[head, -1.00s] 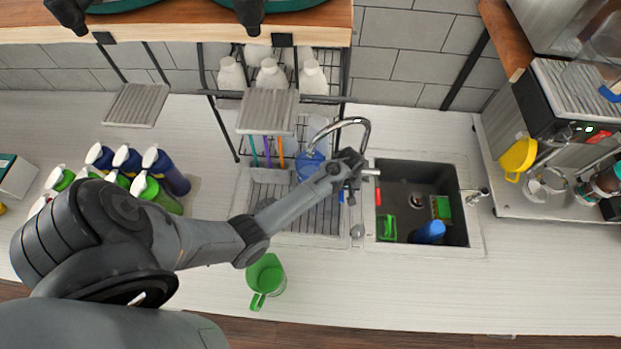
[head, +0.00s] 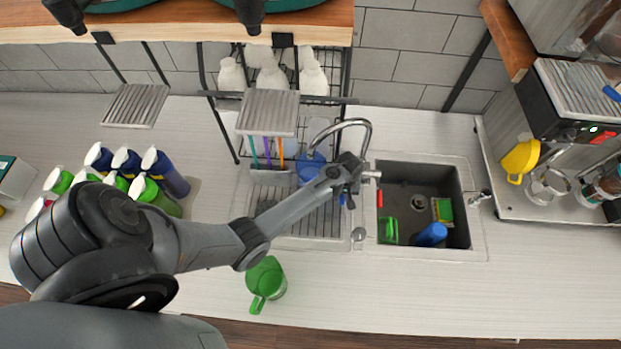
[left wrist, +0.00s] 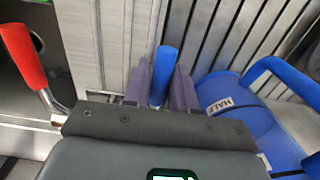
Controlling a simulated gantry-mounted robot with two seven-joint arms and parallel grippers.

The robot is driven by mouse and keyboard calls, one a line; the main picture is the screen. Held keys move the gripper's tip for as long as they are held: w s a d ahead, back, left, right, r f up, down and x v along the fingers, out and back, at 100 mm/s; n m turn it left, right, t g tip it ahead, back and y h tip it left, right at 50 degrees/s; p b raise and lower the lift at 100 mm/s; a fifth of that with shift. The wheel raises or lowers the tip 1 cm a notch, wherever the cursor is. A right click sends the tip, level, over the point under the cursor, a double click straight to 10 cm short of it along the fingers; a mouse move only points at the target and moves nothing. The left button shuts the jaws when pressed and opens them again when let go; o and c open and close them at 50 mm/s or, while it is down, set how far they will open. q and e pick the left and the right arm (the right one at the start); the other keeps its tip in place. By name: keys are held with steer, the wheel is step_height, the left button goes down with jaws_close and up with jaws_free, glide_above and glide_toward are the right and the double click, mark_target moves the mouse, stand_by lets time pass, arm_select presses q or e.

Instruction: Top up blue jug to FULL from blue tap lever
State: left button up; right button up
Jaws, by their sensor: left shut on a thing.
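My left gripper (head: 350,178) is at the sink tap. In the left wrist view its fingers (left wrist: 160,85) are shut on the blue tap lever (left wrist: 163,72), whose blue tip (head: 342,199) shows just below the gripper in the head view. The blue jug (head: 309,170) stands on the drainer under the curved chrome spout (head: 355,122), partly hidden by my arm. In the left wrist view the jug (left wrist: 240,120) is on the right, with a label that seems to read HALF. Its water level cannot be made out. My right gripper is out of view.
The red tap lever (head: 379,197) is just right of the gripper. The sink basin (head: 400,180) holds a blue item and green items. A green jug (head: 267,278) stands on the front counter. Several bottles (head: 165,175) stand at left. The front right counter is clear.

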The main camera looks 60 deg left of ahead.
arm_select(q)
steer(key=shift+w+d+r, duration=0.1)
steer(key=shift+r, duration=0.05)
steer(key=shift+w+r+p, duration=0.15)
steer(key=shift+r+p, duration=0.6)
steer(key=shift+w+a+r+p, duration=0.15)
steer(key=shift+a+r+p, duration=0.05)
steer(key=shift+r+p, duration=0.55)
steer(key=shift+w+a+r, duration=0.1)
steer(key=shift+r, duration=0.3)
steer(key=shift+c, duration=0.3)
stand_by(5.7)
